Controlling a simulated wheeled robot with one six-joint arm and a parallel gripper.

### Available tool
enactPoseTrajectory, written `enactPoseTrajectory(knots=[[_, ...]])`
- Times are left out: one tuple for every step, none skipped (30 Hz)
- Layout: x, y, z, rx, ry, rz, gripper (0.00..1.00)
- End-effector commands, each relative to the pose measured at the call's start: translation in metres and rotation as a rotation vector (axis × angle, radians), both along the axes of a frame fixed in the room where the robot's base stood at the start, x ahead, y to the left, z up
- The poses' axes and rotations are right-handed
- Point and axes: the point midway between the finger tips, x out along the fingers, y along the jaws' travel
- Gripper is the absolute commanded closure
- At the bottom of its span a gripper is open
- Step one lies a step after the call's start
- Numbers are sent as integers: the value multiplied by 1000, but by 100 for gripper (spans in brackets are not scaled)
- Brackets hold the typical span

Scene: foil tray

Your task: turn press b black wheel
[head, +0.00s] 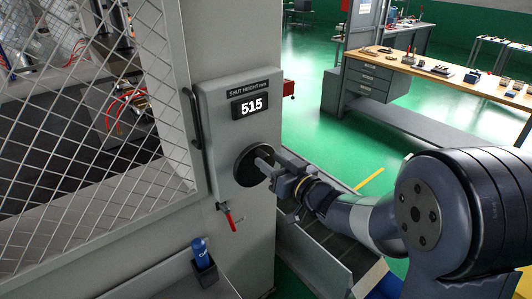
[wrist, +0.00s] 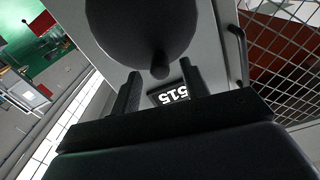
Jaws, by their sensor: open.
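The black wheel (head: 243,170) is a round disc on the grey press panel, below the display. In the wrist view the wheel (wrist: 140,28) fills the top middle, and a short dark knob (wrist: 160,66) sticks out from its lower edge. My gripper (head: 266,160) is in front of the wheel in the head view and covers part of its right side. In the wrist view my gripper (wrist: 160,72) has its fingers apart, with the knob showing between the tips. I cannot tell whether either finger touches it.
The display (head: 254,105) reads 515 under "SHUT HEIGHT mm". A red-handled lever (head: 230,217) hangs below the wheel. A mesh guard (head: 90,130) with a black handle (head: 192,118) stands at left. A blue can (head: 203,255) sits lower down. A workbench (head: 440,75) stands back right.

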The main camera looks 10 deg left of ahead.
Motion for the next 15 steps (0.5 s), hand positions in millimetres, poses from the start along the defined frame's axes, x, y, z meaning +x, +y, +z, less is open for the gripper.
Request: enactPoseTrajectory(knots=[[5, 7, 1, 0, 3, 1, 57], [8, 9, 1, -1, 2, 1, 57], [11, 13, 1, -1, 0, 1, 57], [13, 15, 1, -1, 1, 1, 57], [15, 17, 1, -1, 1, 0, 57], [17, 19, 1, 0, 0, -1, 57], [18, 20, 1, 0, 0, -1, 57], [19, 21, 1, 0, 0, -1, 57], [19, 22, 0, 0, 0, -1, 57], [20, 23, 0, 0, 0, -1, 57], [20, 23, 0, 0, 0, -1, 57], [20, 23, 0, 0, 0, -1, 57], [20, 23, 0, 0, 0, -1, 57], [20, 23, 0, 0, 0, -2, 57], [20, 23, 0, 0, 0, -2, 57]])
